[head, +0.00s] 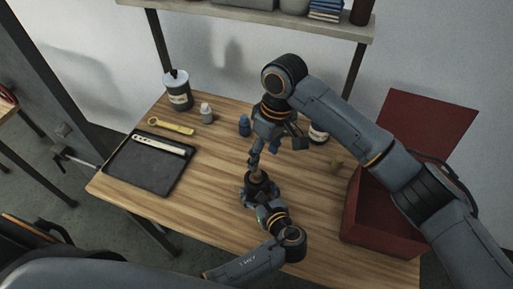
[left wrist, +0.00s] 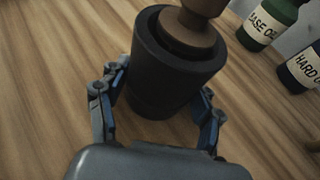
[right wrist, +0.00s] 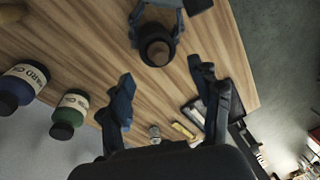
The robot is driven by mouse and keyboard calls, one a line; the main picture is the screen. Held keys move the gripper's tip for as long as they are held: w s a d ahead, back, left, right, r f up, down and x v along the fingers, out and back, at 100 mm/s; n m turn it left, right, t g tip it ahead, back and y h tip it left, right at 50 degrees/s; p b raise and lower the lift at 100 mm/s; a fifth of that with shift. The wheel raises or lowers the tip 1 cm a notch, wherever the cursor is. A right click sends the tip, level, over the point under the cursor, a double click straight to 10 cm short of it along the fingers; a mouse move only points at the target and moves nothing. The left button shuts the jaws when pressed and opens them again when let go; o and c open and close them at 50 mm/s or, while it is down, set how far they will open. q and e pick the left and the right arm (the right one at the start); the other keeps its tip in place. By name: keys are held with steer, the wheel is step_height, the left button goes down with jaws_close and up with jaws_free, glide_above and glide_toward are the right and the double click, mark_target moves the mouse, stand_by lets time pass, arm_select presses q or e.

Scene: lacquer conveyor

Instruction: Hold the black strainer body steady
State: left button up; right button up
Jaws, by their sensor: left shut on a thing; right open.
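The black strainer body (head: 258,181) stands upright on the wooden table in the head view. In the left wrist view it is a thick black cylinder (left wrist: 165,85) with a brown rounded piece in its open top. My left gripper (left wrist: 163,92) is shut on it, a finger on each side. My right gripper (head: 265,150) is above it in the head view, open. In the right wrist view the open fingers (right wrist: 166,82) are apart and empty, with the strainer body (right wrist: 157,46) beyond them.
A red box (head: 375,232) stands at the right.

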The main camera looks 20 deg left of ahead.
mark_target(256, 178)
steer(key=f+m+t, duration=0.1)
steer(key=f+m, duration=0.2)
steer(key=a+f+m, duration=0.1)
steer(key=f+m, duration=0.2)
steer(key=a+f+m+t, duration=0.1)
steer(key=f+m, duration=0.2)
steer(key=shift+s+t+h, duration=0.15)
steer(key=shift+t+h, duration=0.15)
steer(key=shift+h, duration=0.1)
stand_by(0.4)
steer(key=shift+m, duration=0.3)
jaws_close()
steer(key=shift+r, duration=0.15)
